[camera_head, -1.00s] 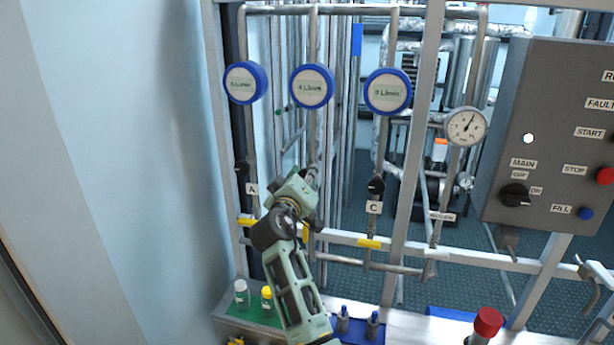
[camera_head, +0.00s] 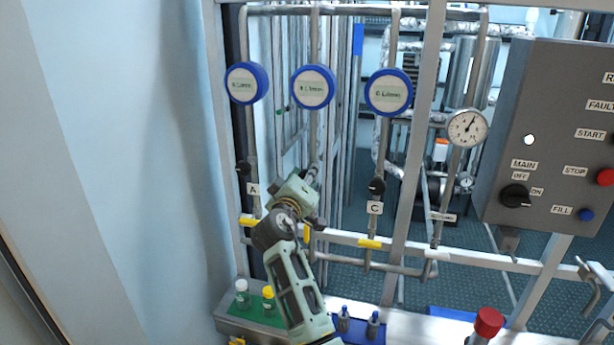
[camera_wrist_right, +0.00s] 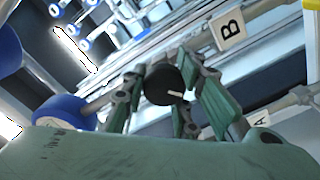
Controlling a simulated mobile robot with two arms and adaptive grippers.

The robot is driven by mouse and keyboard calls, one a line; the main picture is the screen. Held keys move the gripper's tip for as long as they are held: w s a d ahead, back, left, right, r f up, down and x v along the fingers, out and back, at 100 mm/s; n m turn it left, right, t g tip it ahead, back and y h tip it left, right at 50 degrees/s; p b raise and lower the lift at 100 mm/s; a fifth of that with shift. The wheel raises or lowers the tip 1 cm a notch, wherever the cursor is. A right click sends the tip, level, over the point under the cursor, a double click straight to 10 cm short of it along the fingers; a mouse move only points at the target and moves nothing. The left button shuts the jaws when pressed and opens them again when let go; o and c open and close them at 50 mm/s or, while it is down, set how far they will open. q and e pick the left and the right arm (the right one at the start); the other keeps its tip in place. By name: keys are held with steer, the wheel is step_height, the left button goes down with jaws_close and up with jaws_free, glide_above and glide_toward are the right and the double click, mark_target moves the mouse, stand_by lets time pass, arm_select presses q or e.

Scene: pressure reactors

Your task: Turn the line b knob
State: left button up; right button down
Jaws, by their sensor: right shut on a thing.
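The line B knob is a round black knob (camera_wrist_right: 164,84) with a white mark, seen in the right wrist view beside a label reading B (camera_wrist_right: 229,29). My right gripper (camera_wrist_right: 168,80) has its green fingers on either side of the knob and is shut on it. In the head view my right gripper (camera_head: 311,178) is at the middle pipe, below the middle blue-rimmed flow meter (camera_head: 313,87). There the gripper hides the knob and its label. The meter's reading is too blurred to tell. My left gripper is not in view.
Black knobs for line A (camera_head: 243,168) and line C (camera_head: 377,186) sit on the neighbouring pipes. A pressure gauge (camera_head: 467,128) and a grey control box (camera_head: 545,140) are to the right. Bottles (camera_head: 242,293) stand on the bench below.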

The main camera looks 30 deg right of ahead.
steer(key=n, duration=0.1)
steer(key=r+n+p, duration=0.1)
steer(key=n, duration=0.1)
steer(key=shift+d+p, duration=0.1)
steer(key=shift+p, duration=0.2)
steer(key=n+p, duration=0.3)
steer(key=n, duration=0.2)
steer(key=shift+w+r, duration=0.15)
steer(key=shift+n, duration=0.4)
steer(key=c, duration=1.5)
jaws_free()
steer(key=shift+f, duration=0.2)
steer(key=shift+f, duration=0.1)
steer(key=shift+s+a+f, duration=0.15)
steer(key=shift+s+a, duration=0.2)
steer(key=shift+a, duration=0.25)
steer(key=v, duration=1.1)
steer(key=shift+d, duration=0.1)
